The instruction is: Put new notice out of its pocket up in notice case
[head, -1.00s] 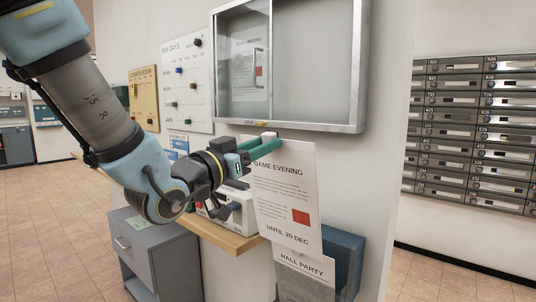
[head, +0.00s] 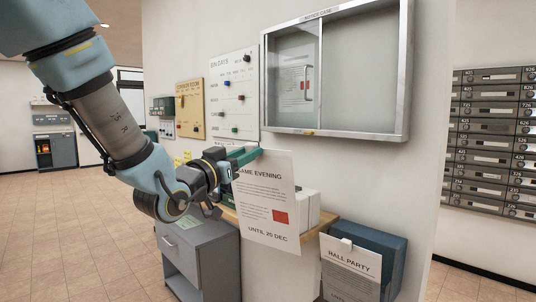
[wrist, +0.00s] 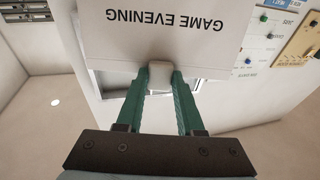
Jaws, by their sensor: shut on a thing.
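The notice case (head: 364,132) is on the wall above and right of my gripper. A paper (head: 296,83) with a red patch shows in its left half; its right half looks bare. A "HALL PARTY" sheet (head: 350,272) is at lower right.
A blue box (head: 385,250) stands behind the hall party sheet. A wooden shelf (head: 322,219) with white items lies behind the held notice. A grey cabinet (head: 205,255) is below. A bin-days board (head: 233,92) hangs left of the case.

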